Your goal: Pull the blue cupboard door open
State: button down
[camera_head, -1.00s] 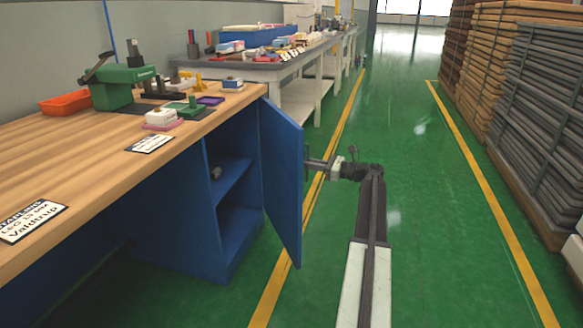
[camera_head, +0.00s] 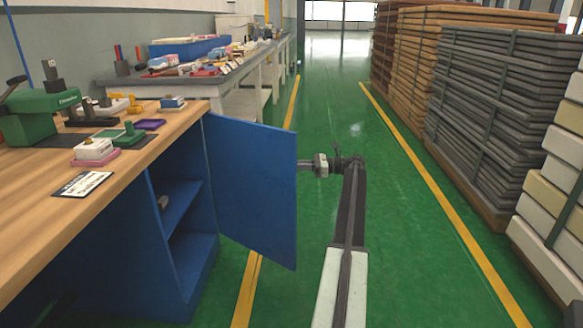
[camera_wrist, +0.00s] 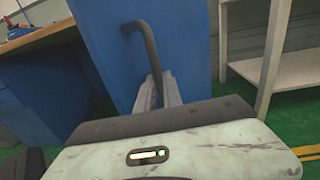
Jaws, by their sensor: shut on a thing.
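The blue cupboard door (camera_head: 252,190) stands wide open under the wooden workbench in the head view. Inside the blue cupboard (camera_head: 187,270), a shelf holds a small grey object (camera_head: 163,201). My gripper (camera_wrist: 159,92) is shut on the lower part of the handle.
The wooden workbench (camera_head: 60,230) carries a green machine and small parts. A grey table (camera_head: 190,85) stands behind it. Green floor between the yellow lines (camera_head: 400,230) is clear around my arm.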

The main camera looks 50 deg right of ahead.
jog(key=shift+w+a, duration=0.2)
jog(key=shift+w, duration=0.2)
jog(key=c, duration=1.8)
grip_release()
jog(key=shift+o, duration=0.2)
jog(key=shift+s, duration=0.1)
